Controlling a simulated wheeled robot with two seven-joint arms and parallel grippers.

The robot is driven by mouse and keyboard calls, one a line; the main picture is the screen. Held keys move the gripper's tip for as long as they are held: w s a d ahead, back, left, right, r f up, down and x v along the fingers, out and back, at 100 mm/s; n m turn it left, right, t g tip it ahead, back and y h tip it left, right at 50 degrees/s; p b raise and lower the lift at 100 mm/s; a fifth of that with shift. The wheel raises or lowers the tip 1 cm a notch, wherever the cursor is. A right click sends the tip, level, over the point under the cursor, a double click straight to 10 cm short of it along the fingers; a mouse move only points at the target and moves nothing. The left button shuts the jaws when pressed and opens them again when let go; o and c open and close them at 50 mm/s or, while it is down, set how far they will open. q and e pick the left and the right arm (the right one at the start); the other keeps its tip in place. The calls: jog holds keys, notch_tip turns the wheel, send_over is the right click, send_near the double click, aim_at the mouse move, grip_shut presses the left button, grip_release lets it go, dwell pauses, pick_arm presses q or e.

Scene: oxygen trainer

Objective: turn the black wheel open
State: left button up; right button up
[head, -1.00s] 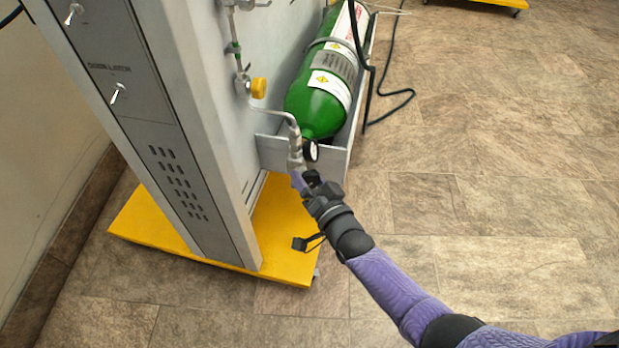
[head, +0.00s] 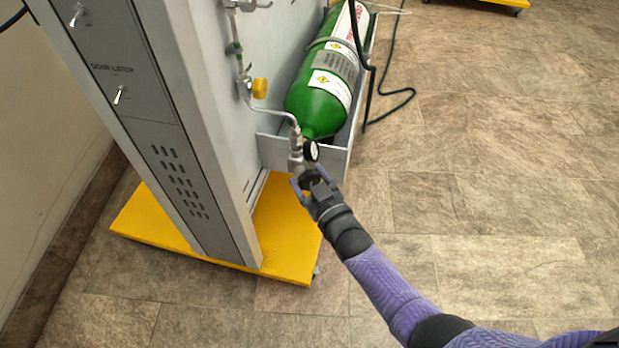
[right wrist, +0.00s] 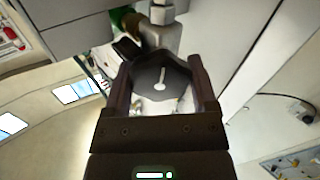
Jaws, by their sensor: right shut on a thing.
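The black wheel (head: 310,179) is at the lower end of the metal valve (head: 296,160), below the neck of the green cylinder (head: 318,105). My right gripper (head: 308,182) is shut on the wheel, with one purple finger on each side of it. In the right wrist view the dark, many-sided wheel (right wrist: 162,84) sits between the two fingers (right wrist: 163,92), with a pale pointer-like mark on its face. My left gripper is in neither view.
A small round gauge (head: 311,150) sits just above the wheel. A grey cabinet (head: 205,120) on a yellow base (head: 285,235) stands to the left, with a yellow knob (head: 259,87) on its piping.

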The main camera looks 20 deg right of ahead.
jog(key=shift+f+n, duration=0.1)
jog(key=shift+n, duration=0.5)
jog(key=o, duration=1.2)
jog(key=shift+c, duration=0.2)
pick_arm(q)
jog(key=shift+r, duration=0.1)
pick_arm(e)
jog(key=shift+s, duration=0.1)
pick_arm(q)
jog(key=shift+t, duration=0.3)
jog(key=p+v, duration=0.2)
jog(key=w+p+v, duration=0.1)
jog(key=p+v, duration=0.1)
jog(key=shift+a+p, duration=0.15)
jog(key=shift+p, duration=0.2)
pick_arm(e)
jog(key=s+d, duration=0.1)
jog(key=s, duration=0.8)
jog(key=shift+s+d, duration=0.2)
jog(key=shift+s, duration=0.2)
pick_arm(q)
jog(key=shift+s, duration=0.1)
